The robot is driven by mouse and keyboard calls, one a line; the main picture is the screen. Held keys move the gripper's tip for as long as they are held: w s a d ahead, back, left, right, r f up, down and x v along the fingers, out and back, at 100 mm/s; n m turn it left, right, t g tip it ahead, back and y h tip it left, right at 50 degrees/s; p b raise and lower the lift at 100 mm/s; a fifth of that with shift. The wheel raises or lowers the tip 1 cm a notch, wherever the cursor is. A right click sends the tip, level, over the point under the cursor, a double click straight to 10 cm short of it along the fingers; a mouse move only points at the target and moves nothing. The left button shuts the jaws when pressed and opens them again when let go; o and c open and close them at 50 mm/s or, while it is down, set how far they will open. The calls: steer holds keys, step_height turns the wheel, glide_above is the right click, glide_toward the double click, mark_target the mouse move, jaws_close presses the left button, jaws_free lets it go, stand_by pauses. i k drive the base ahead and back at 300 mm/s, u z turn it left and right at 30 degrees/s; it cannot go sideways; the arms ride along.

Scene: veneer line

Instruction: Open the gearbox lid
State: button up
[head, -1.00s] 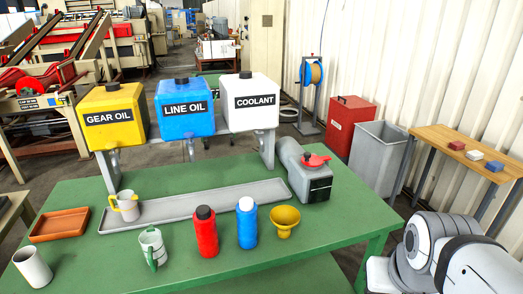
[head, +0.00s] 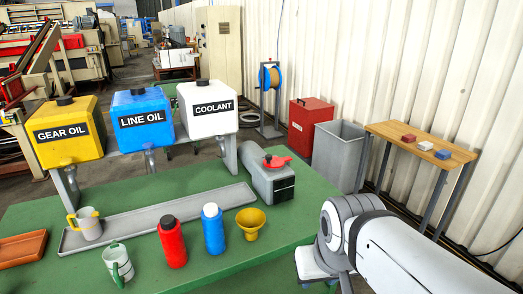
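The gearbox (head: 268,178) is a grey block-and-cylinder housing with a dark front panel at the right end of the green table. A red lid (head: 276,161) with a tab pointing right sits on top of it; it looks closed, though its fit is too small to judge. My arm is in the lower right of the head view, right of the table's edge. My gripper is out of view.
On the green table (head: 210,263) stand a red bottle (head: 172,245), a blue bottle (head: 213,232), a yellow funnel (head: 250,222), mugs (head: 117,262) and a long grey tray (head: 185,213). Three oil tanks (head: 143,118) stand behind. A grey bin (head: 338,155) and wooden bench (head: 420,144) are right.

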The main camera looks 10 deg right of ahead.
mark_target(270, 162)
steer(key=i, duration=0.95)
steer(key=u, duration=0.05)
